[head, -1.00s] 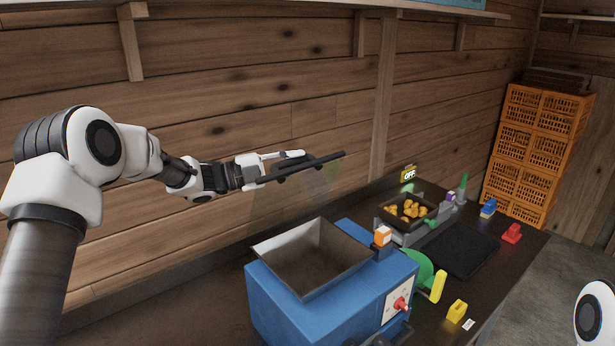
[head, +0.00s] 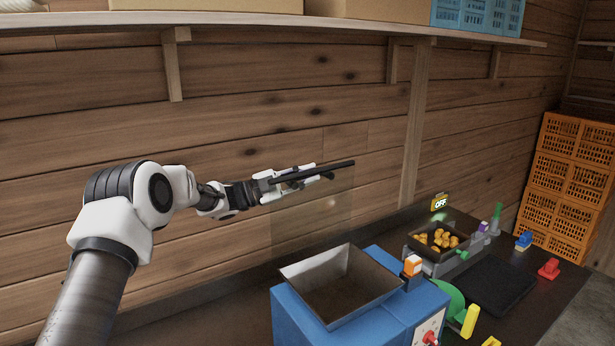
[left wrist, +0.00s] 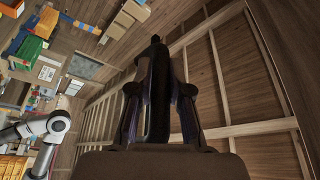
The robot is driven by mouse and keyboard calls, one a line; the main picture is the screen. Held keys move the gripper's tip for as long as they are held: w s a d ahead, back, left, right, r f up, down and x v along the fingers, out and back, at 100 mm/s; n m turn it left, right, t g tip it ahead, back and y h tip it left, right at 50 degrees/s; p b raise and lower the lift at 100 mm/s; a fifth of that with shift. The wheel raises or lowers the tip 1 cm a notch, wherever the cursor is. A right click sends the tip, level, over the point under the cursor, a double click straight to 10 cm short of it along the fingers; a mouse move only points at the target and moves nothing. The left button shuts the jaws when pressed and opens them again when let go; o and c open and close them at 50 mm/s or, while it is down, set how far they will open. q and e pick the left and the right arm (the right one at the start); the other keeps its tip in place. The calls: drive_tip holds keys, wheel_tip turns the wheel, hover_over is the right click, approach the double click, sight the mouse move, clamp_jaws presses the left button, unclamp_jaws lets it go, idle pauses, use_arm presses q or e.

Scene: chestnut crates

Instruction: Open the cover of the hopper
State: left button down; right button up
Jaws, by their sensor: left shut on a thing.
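The hopper (head: 298,272) is a grey metal funnel on top of a blue machine (head: 300,318), low in the head view. Its mouth is uncovered and I see into it. A see-through panel with a dark bar along its top, the cover (head: 318,212), hangs nearly upright behind and above the hopper. My left gripper (head: 302,176) is shut on the dark bar. In the left wrist view, the dark bar (left wrist: 157,75) lies between the two fingers. Whether the panel's lower edge touches the machine is unclear. My right gripper is not in view.
An orange-and-white block (head: 412,265) stands at the machine's back right corner. A tray (head: 463,243) of chestnuts stands farther right, below an OFF sign (head: 440,203). Orange crates (head: 565,185) are stacked at far right. A plank wall and a shelf (head: 250,19) lie behind my arm.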

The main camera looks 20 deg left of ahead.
use_arm(q)
drive_tip(key=c, duration=1.4)
unclamp_jaws()
drive_tip(key=shift+o, duration=0.2)
drive_tip(key=shift+w+d, duration=0.1)
drive_tip(key=v, duration=1.2)
